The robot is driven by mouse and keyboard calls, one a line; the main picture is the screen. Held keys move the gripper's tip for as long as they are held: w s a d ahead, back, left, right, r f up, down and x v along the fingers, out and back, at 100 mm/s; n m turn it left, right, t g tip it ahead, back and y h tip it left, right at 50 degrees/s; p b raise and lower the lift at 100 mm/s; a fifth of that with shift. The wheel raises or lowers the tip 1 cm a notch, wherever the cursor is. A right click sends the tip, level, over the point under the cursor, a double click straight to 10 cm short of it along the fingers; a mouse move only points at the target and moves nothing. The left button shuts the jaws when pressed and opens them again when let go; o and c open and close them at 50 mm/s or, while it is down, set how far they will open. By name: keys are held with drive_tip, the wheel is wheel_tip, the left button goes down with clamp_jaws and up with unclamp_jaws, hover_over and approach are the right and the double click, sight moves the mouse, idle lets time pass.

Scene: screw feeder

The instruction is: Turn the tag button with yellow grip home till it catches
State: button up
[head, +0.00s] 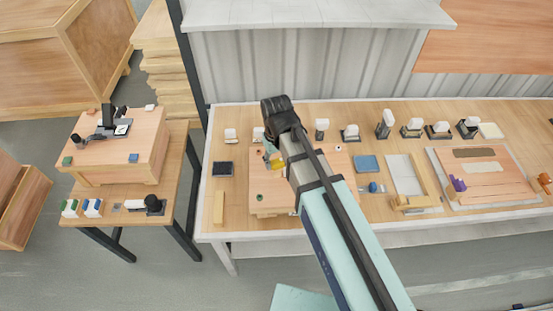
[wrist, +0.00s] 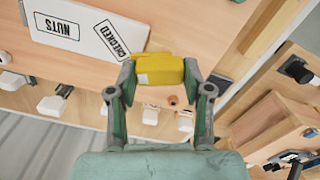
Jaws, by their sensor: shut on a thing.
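The yellow grip of the tag button (wrist: 160,69) sits between the two fingertips of my gripper (wrist: 158,78) in the wrist view. Both fingers touch its sides, and it has a small pale patch on its face. The button below the grip is hidden, so I cannot tell how far it is seated or turned. In the head view the yellow grip (head: 278,166) shows beside my forearm, over the left part of a wooden board (head: 272,209) on the bench. My arm covers the middle of that board.
Several white-topped holders line the bench's back.

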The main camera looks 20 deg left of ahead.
sight(277, 161)
drive_tip(key=shift+m, duration=2.2)
drive_tip(key=o, duration=1.2)
drive_tip(key=shift+c, duration=0.2)
wheel_tip(277, 161, up, 12)
